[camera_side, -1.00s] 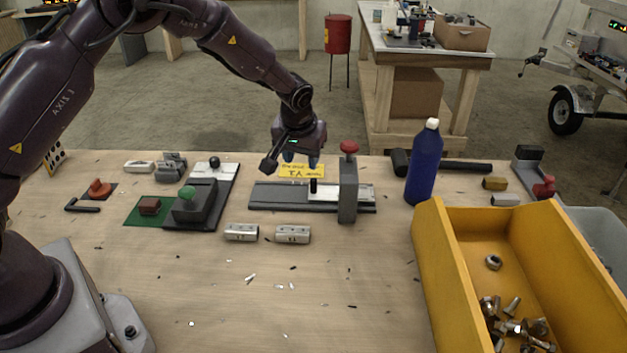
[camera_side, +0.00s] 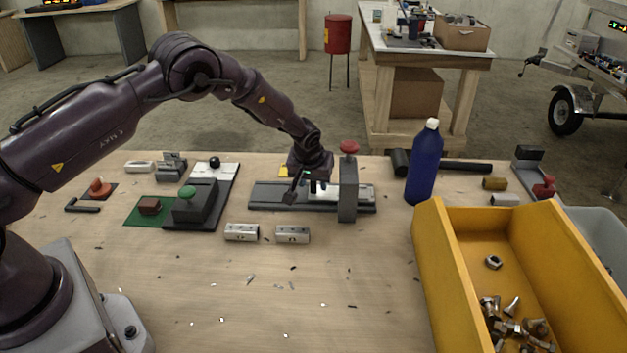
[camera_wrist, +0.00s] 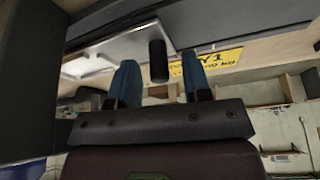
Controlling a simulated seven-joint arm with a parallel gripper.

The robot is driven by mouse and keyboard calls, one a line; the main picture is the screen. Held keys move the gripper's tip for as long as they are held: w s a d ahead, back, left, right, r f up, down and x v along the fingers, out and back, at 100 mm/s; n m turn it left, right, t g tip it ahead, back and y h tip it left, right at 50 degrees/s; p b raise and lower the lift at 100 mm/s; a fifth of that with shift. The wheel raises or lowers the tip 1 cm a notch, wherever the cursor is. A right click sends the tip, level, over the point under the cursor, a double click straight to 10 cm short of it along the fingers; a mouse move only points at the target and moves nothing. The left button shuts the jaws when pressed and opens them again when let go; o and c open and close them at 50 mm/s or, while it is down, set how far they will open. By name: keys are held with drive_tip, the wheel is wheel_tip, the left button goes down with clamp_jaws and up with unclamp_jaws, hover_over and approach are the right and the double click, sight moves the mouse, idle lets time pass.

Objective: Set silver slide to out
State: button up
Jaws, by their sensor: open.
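The silver slide (camera_side: 356,192) is a flat light metal strip in a dark grey rail (camera_side: 268,197) on the bench. It passes by an upright grey block with a red knob on top (camera_side: 348,148). A short black peg (camera_wrist: 158,62) stands on the slide; in the side view it is mostly hidden by my gripper. My gripper (camera_side: 315,186) is low over the rail, left of the grey block. In the wrist view my gripper (camera_wrist: 158,84) has its two blue fingers apart, with the peg showing between and beyond their tips. I cannot tell whether either finger touches it.
A yellow label (camera_wrist: 205,65) lies behind the rail. Two metal blocks (camera_side: 241,232) lie in front. A blue bottle (camera_side: 422,165) and yellow bin (camera_side: 440,262) stand right.

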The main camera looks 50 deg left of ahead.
drive_tip(key=shift+f, duration=0.15)
clamp_jaws()
drive_tip(key=s+a, duration=1)
drive_tip(key=shift+a, duration=0.15)
unclamp_jaws()
drive_tip(key=shift+s, duration=0.1)
drive_tip(key=v, duration=1.3)
